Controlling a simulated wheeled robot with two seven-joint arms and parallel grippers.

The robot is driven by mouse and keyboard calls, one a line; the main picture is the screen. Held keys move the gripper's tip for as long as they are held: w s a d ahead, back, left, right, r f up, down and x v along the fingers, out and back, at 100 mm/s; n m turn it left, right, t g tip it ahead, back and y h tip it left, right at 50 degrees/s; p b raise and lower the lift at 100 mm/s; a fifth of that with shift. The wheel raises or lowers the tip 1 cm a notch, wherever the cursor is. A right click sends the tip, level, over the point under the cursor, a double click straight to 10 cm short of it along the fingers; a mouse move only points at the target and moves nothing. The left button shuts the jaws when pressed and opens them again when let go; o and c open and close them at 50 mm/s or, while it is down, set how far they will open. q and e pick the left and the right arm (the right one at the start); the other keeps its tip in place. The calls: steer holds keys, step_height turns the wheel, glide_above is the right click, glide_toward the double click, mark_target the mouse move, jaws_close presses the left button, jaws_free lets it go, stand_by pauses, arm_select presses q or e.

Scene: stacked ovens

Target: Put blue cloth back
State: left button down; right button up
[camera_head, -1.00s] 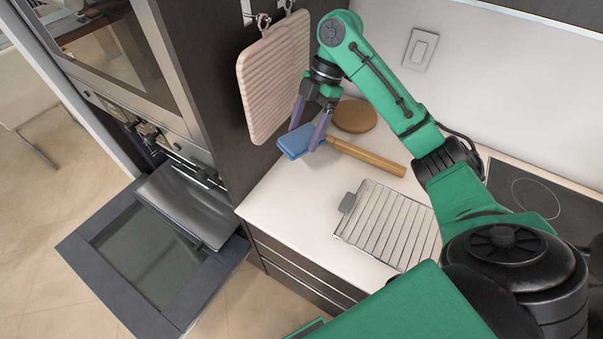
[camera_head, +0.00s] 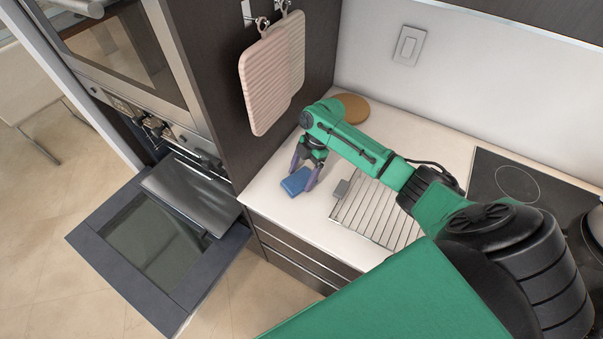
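The blue cloth (camera_head: 294,182) is a small folded block at the left part of the white counter, near its front edge. My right gripper (camera_head: 303,178) reaches down to it, with its purple fingers on either side of the cloth, shut on it. I cannot tell whether the cloth touches the counter or hangs just above it. My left gripper is not in view.
A grey ribbed rack (camera_head: 372,213) lies just right of the cloth. A round wooden board (camera_head: 353,107) is behind my arm. Pink pads (camera_head: 272,75) hang on the dark cabinet side. An open oven door (camera_head: 150,245) juts out at left. A cooktop (camera_head: 520,190) is at right.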

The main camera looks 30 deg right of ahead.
steer(key=shift+o, duration=0.4)
steer(key=shift+w, duration=0.1)
steer(key=shift+d+r, duration=0.15)
steer(key=shift+r, duration=0.05)
steer(key=b+v, duration=0.3)
steer(key=v, duration=0.8)
steer(key=shift+r, duration=0.25)
steer(key=shift+d, duration=0.1)
